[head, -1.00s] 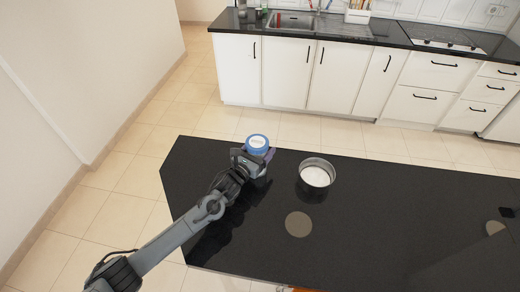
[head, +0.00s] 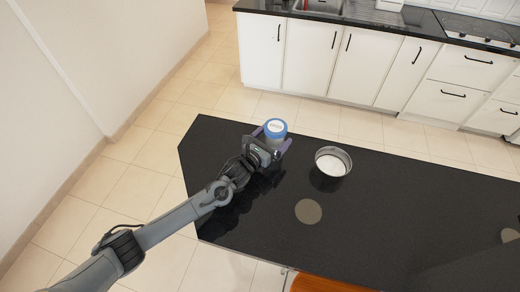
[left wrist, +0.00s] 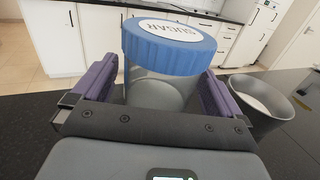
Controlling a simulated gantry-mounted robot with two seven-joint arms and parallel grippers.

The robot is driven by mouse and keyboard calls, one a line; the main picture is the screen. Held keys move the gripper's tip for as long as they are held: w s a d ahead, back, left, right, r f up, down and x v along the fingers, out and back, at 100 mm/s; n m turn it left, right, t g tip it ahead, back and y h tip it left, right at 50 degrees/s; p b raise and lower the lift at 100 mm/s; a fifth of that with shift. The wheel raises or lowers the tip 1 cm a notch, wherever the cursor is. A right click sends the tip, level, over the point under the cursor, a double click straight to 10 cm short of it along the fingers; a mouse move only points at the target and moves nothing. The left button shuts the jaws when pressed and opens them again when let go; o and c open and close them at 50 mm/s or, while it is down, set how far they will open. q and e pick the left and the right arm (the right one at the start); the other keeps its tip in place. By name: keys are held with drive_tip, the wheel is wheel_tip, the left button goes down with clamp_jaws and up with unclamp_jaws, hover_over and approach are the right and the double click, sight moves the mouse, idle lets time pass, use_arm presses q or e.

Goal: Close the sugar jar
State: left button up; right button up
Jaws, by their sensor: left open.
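The sugar jar (head: 274,136) stands upright near the far left edge of the black table. It is clear, and its blue lid (left wrist: 171,47) has a white top reading SUGAR in the left wrist view. The lid sits on the jar's top; I cannot tell whether it is fully seated. My left gripper (head: 270,139) is open, with its purple-padded fingers on either side of the jar (left wrist: 160,92), below the lid. A small gap shows beside the jar in the wrist view. My right gripper is not in view.
A grey metal bowl (head: 344,155) with a pale inside stands right of the jar; it also shows in the wrist view (left wrist: 262,98). A flat beige disc (head: 308,211) lies nearer on the black table (head: 400,200). White kitchen cabinets (head: 310,55) stand beyond a tiled floor gap.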

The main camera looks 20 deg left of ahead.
use_arm(q)
drive_tip(key=v, duration=0.9)
drive_tip(key=shift+s+p, duration=0.15)
drive_tip(key=shift+p, duration=0.25)
